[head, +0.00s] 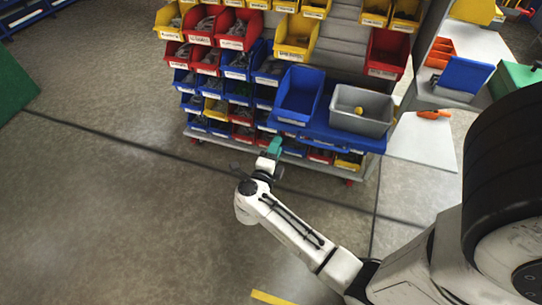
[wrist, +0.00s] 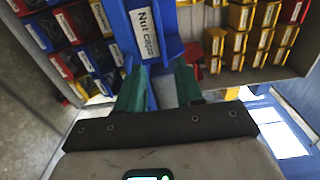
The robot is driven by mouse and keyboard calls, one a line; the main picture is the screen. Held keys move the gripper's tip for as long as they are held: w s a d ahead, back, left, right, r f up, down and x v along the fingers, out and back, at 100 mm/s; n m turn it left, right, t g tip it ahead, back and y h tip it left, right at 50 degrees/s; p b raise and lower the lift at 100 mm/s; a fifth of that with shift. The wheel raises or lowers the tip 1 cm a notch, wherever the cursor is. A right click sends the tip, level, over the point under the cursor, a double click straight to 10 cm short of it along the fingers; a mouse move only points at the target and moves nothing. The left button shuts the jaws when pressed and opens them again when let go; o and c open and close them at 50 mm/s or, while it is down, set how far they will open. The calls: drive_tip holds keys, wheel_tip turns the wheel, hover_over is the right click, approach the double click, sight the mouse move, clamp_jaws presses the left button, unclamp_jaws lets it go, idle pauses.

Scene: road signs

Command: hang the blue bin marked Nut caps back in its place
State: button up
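The blue bin marked Nut caps (wrist: 146,32) is beyond my fingertips in the wrist view, its white label facing my gripper. In the head view the large blue bin (head: 299,94) looks empty and sits at the left of a blue shelf (head: 345,138) on the front of the rack. My gripper (head: 273,147) is in front of and below this bin. In the wrist view its two teal fingers (wrist: 158,88) are apart, with no bin between them. Whether a fingertip touches the bin is unclear.
A grey bin (head: 361,111) holding a small yellow thing stands right of the blue bin. The rack has rows of yellow, red and blue bins, with bare grey slats (head: 338,42) at upper middle. A white table (head: 425,140) is at right.

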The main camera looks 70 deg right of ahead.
drive_tip(key=b, duration=0.2)
approach(289, 118)
drive_tip(key=shift+d, duration=1.5)
drive_tip(key=shift+w+d+f, duration=0.1)
drive_tip(key=shift+d, duration=1.75)
drive_tip(key=shift+w+d, duration=0.15)
drive_tip(key=shift+d, duration=1.7)
drive_tip(key=shift+a, duration=0.1)
drive_tip(key=shift+c, duration=0.2)
clamp_jaws()
idle(0.7)
